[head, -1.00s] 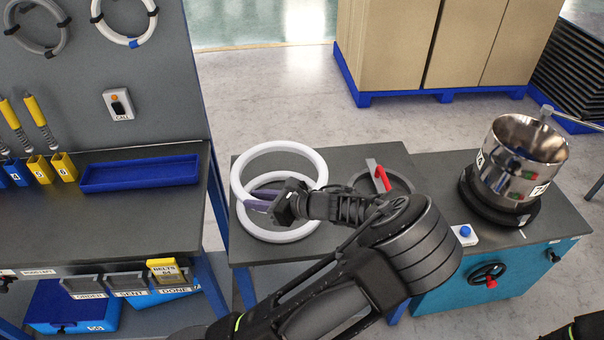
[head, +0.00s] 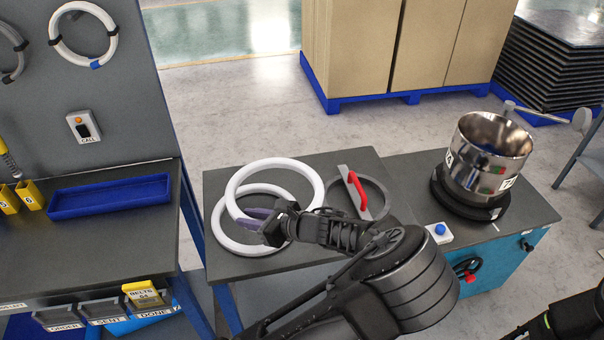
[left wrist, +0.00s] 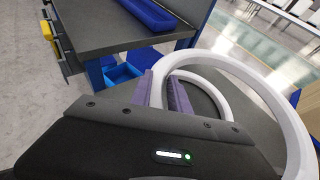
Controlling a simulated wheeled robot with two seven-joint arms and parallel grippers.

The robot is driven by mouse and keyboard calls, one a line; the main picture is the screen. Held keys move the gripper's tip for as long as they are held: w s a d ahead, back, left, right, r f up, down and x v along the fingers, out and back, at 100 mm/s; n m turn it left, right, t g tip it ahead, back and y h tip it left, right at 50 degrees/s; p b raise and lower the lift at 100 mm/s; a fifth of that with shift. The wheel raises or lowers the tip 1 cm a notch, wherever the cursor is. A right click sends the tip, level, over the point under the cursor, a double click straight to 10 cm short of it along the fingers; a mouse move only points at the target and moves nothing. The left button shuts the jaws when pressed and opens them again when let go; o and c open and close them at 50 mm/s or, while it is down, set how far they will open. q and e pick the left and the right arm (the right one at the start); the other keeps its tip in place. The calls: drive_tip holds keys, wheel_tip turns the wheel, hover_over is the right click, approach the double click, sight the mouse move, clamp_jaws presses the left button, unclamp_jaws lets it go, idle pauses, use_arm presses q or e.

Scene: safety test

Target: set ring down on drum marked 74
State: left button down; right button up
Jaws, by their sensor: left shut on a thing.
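My left gripper (head: 256,218) is shut on a white ring (head: 274,163), gripping its near left side with purple fingers. The held ring is tilted and appears raised above a second white ring (head: 219,232) lying on the dark table. The left wrist view also shows the held ring (left wrist: 265,85) between the fingers and the lower ring (left wrist: 212,88) behind it. A shiny open metal drum (head: 476,160) stands on a black round base at the right, well apart from the ring. Its white labels are cut off by its curve, so I cannot read the full number. My right gripper is not visible.
A flat grey ring-shaped piece with a red-handled bar (head: 355,190) lies right of the rings. A blue button box (head: 439,233) sits before the drum. A blue tray (head: 110,196) lies on the left bench. Boxes on a blue pallet (head: 400,97) stand behind.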

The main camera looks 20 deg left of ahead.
use_arm(q)
drive_tip(key=d+f+m+t+h, duration=0.1)
drive_tip(key=d+m+t, duration=0.5)
drive_tip(key=d, duration=1)
drive_tip(key=shift+s+d+m+t+h, duration=0.35)
drive_tip(key=shift+t+h, duration=0.25)
drive_tip(key=shift+h, duration=0.2)
drive_tip(key=shift+f, duration=0.1)
